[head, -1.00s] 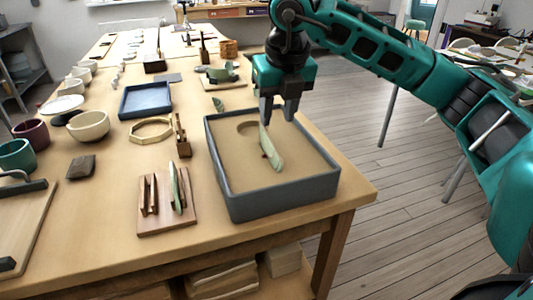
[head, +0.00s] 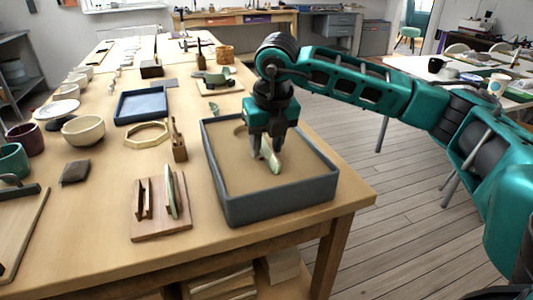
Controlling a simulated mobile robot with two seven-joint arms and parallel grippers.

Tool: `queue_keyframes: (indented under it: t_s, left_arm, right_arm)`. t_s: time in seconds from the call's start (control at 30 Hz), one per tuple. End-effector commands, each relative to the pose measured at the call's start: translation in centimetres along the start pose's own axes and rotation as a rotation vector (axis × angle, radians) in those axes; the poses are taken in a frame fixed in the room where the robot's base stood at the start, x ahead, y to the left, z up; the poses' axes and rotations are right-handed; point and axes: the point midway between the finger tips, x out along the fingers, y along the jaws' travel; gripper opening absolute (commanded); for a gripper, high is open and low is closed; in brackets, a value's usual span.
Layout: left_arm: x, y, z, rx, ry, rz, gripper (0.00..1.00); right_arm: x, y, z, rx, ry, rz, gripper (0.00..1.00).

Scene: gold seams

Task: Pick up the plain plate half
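A pale green plate half (head: 272,161) stands on edge in the sand of a grey tray (head: 282,208); its upper part is hidden behind my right gripper. My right gripper (head: 267,148) points down over the tray. Its fingers are apart, at either side of the top of this half, and I cannot tell whether they touch it. A second pale green plate half (head: 171,197) stands upright in a slotted wooden rack (head: 160,226) left of the tray. I cannot make out which half is plain. My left gripper is not in view.
A small wooden holder (head: 179,150) and an octagonal wooden ring (head: 147,134) stand left of the tray. A blue tray (head: 141,107), bowls (head: 83,130) and a dark block (head: 75,172) lie further left. The tray walls surround my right gripper.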

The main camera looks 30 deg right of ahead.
Motion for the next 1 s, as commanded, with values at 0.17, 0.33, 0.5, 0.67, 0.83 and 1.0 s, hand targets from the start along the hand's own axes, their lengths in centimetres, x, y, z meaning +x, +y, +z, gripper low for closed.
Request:
queue_keyframes:
  t_s: [0.17, 0.33, 0.5, 0.67, 0.83, 1.0]
  left_arm:
    - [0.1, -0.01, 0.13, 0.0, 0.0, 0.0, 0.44]
    - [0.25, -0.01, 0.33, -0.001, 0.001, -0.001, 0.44]
    - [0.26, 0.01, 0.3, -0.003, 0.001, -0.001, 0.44]
    - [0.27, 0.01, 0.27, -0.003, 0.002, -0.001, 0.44]
    - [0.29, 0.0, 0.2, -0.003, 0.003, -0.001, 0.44]
    - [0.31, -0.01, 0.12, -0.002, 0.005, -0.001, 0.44]
  right_arm:
    - [0.15, 0.02, -0.05, 0.0, 0.0, 0.0, 0.39]
    - [0.42, 0.02, -0.13, 0.0, 0.0, 0.0, 0.39]
    - [0.39, 0.02, -0.12, 0.0, 0.0, 0.001, 0.31]
    - [0.38, 0.02, -0.12, 0.0, 0.0, 0.0, 0.15]
    - [0.37, 0.02, -0.11, 0.0, 0.0, 0.0, 0.0]
    - [0.34, 0.02, -0.09, 0.0, -0.001, 0.001, 0.0]
